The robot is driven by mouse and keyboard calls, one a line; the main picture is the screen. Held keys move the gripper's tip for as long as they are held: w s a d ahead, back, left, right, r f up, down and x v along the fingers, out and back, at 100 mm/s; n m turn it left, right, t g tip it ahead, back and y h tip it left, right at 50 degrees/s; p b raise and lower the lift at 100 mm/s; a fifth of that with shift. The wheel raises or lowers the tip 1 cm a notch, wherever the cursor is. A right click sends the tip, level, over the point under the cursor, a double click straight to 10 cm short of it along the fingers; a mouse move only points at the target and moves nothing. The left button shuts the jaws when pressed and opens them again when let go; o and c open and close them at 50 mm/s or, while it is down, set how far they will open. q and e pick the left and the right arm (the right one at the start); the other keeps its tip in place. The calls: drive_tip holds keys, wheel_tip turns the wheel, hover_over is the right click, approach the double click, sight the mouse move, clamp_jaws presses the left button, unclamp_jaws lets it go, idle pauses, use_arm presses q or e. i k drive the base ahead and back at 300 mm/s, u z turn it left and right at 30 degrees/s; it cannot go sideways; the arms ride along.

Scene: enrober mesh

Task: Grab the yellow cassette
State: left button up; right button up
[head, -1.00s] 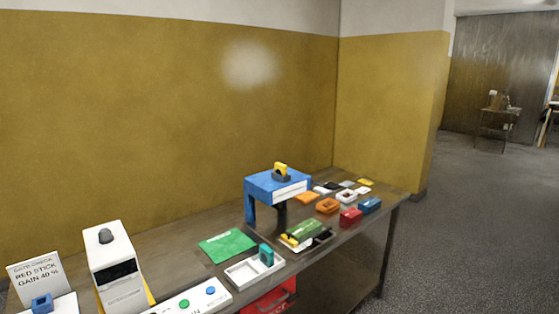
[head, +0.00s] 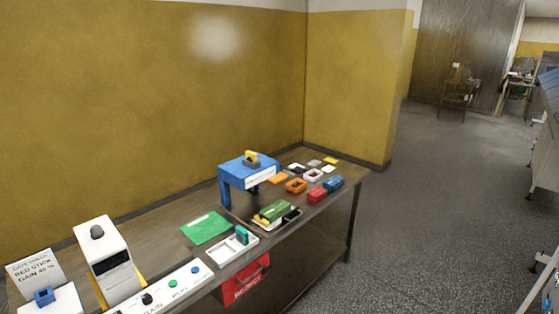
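A small upright yellow piece (head: 250,156), which looks like the yellow cassette, stands in a dark holder (head: 252,163) on top of the blue stand (head: 247,175). The stand is on the long brown table. A flat yellow piece (head: 331,160) also lies at the table's far end, and a bit of yellow (head: 258,220) shows beside the green block (head: 275,211); I cannot tell from here what these two are. Neither of my grippers is in view.
Red (head: 317,195), blue (head: 333,183) and orange (head: 296,185) blocks stand right of the stand. A white tray (head: 222,252) with a teal block (head: 242,235), a green sheet (head: 205,228), a white device (head: 107,262) and a button panel (head: 190,285) are nearer. A red bin (head: 245,280) is below.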

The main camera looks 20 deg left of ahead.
sight(250, 156)
drive_tip(key=i, duration=3.05)
drive_tip(key=u, duration=3.2)
drive_tip(key=i, duration=0.45)
drive_tip(key=z, duration=0.05)
